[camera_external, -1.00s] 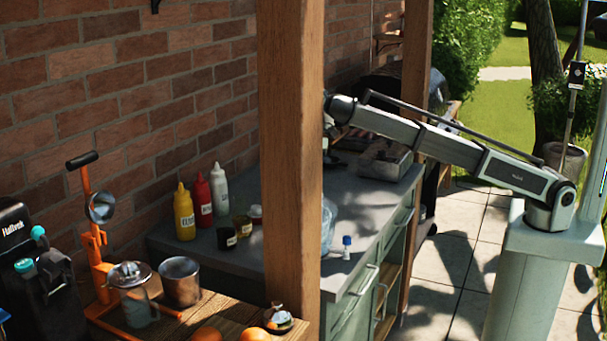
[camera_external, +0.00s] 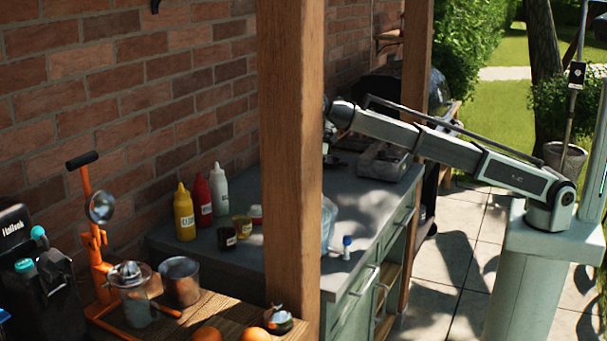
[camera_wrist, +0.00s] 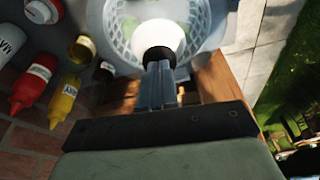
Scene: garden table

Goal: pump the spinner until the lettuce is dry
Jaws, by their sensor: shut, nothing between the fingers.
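The salad spinner (camera_wrist: 118,43) is a clear bowl with a pale slotted basket, seen from above in the wrist view. Green lettuce (camera_wrist: 182,75) shows through it. A bright white pump knob (camera_wrist: 162,34) with a dark band stands over its middle. My gripper (camera_wrist: 158,66) is shut and empty, its fingertips right at the knob's near side in the picture; I cannot tell whether they touch or press it. In the external view the wooden post hides my gripper and most of the spinner; only the bowl's edge (camera_external: 328,224) shows.
Yellow (camera_external: 184,215), red (camera_external: 202,203) and white (camera_external: 220,188) squeeze bottles stand left of the post on the grey counter (camera_external: 365,200). Small jars stand near them. A small blue-capped bottle (camera_external: 347,248) stands right of the spinner. The wooden post (camera_external: 290,150) blocks the external view.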

